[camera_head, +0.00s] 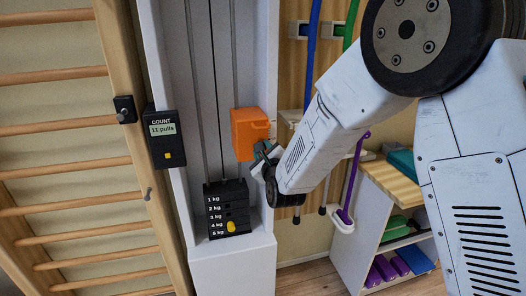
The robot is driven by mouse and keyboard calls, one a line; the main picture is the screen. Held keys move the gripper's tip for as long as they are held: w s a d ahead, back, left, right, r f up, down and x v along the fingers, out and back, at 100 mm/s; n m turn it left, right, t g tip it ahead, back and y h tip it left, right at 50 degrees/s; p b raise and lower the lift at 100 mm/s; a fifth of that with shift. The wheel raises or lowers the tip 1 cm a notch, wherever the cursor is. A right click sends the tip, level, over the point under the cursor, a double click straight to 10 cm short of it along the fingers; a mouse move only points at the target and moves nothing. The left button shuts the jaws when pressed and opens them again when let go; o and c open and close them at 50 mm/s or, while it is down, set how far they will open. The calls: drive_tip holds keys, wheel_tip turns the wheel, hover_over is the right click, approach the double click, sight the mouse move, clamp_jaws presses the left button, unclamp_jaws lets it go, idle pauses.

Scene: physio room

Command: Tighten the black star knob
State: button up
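My gripper (262,158) is at the end of my arm, close to the lower right of an orange block (247,130) on the white pulley column. Its small dark fingers are seen from the side and overlap the block's edge in the picture. I cannot tell whether they touch anything or how far apart they are. I cannot clearly make out the black star knob; my gripper and wrist hide part of the area beside the orange block.
A weight stack (227,209) with a yellow pin (231,226) sits low in the column. A counter (163,138) reads "11 pulls". Wooden wall bars (70,122) stand left, with a black fitting (125,109). A shelf unit (393,182) and a purple-handled stick (353,178) stand right.

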drive_tip(key=shift+m, duration=0.6)
drive_tip(key=o, duration=1)
drive_tip(key=shift+c, duration=0.2)
drive_tip(key=v, duration=0.7)
drive_tip(key=shift+s, duration=0.4)
drive_tip(key=shift+d, duration=0.1)
